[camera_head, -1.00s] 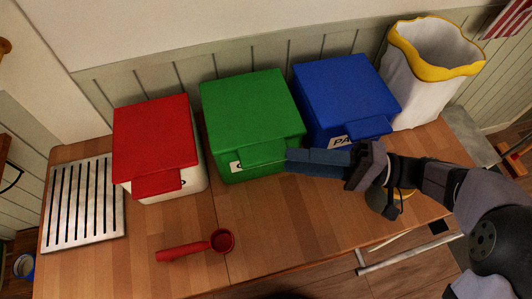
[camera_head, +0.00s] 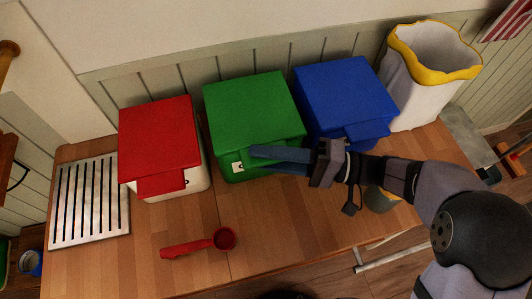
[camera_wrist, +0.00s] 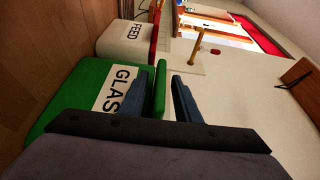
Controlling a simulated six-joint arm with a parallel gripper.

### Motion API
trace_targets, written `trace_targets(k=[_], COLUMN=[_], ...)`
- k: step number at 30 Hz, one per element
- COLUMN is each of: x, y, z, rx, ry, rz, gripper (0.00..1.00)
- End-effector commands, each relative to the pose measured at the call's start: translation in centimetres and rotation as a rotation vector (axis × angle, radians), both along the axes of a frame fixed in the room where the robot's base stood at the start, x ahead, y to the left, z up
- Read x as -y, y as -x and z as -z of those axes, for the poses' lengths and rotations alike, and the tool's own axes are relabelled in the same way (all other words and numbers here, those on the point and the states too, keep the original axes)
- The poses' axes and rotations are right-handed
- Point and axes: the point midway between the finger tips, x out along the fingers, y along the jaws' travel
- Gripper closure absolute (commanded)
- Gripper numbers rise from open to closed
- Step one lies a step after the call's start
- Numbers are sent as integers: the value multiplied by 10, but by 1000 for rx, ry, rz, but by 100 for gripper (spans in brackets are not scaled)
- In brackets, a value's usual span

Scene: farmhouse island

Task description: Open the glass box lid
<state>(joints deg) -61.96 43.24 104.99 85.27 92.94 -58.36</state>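The glass box (camera_head: 235,168) is green with a closed green lid (camera_head: 250,107) and a front lip. In the wrist view the box (camera_wrist: 75,85) carries a white label reading "GLAS", the rest hidden by my gripper. My gripper (camera_head: 253,156) is at the front of the box, reaching in from the right, its blue fingers at the lip. In the wrist view my gripper (camera_wrist: 161,76) is open, with the green lip (camera_wrist: 160,92) between its two fingers. A gap shows on the right finger's side; I cannot tell whether the left finger touches.
A red-lidded box (camera_head: 160,135), labelled "FEED" in the wrist view, stands left. A blue box (camera_head: 345,95) stands close right, beside my arm. A red scoop (camera_head: 205,243) and slotted metal rack (camera_head: 90,200) lie on the wooden top. A white bin (camera_head: 415,95) stands far right.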

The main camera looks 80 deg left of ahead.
Motion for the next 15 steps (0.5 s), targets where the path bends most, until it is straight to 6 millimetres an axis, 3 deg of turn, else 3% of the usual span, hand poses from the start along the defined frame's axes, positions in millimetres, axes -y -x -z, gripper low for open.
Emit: trace_targets(k=[6, 10, 15], x=[0, 0, 0], y=[0, 0, 0], z=[0, 0, 0], rx=[0, 0, 1], ry=[0, 0, 0], rz=[0, 0, 0], gripper=[70, 100, 100])
